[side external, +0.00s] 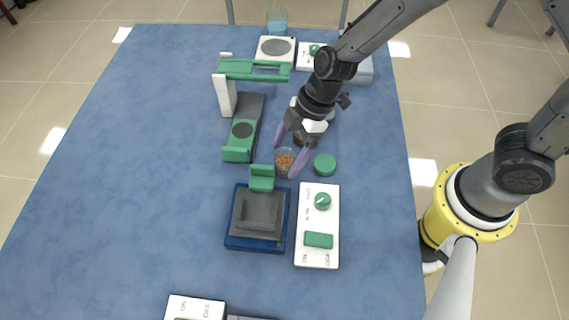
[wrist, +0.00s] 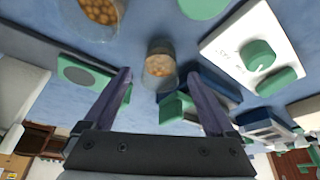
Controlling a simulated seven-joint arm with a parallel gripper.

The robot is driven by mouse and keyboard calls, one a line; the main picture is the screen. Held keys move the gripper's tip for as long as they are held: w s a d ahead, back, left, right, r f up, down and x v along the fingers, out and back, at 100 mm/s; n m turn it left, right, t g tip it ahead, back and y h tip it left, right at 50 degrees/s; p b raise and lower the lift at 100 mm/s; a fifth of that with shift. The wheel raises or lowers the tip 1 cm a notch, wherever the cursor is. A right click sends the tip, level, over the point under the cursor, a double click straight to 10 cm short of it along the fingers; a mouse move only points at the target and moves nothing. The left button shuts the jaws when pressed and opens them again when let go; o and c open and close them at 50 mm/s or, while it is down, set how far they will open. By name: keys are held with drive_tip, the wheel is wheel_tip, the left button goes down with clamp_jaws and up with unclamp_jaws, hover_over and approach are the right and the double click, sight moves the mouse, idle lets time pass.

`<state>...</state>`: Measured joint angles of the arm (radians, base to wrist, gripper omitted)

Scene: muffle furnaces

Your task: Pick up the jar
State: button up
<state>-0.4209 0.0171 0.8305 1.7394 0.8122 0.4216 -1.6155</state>
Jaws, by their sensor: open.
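A clear jar (side external: 284,162) with orange-brown granules stands on the blue table, beside a small green block. In the wrist view the jar (wrist: 160,60) appears between my gripper's two fingers, beyond the fingertips' line. My gripper (side external: 287,158) is open, its purple fingers spread on either side of the jar in the side view. I cannot tell whether a finger touches it. A second jar (wrist: 98,10) with similar granules is cut off at the top of the wrist view. A green round lid (side external: 325,165) lies right of the jar.
A dark blue-based furnace (side external: 240,243) and a white control box (side external: 318,250) with green knob stand in front. A grey-green device (side external: 246,115) stands left. A white balance (side external: 276,48) and a beaker (side external: 277,20) are at the back. The table's left side is clear.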

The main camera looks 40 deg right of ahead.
drive_tip(key=shift+x, duration=1.4)
clamp_jaws()
drive_tip(key=shift+r, duration=0.1)
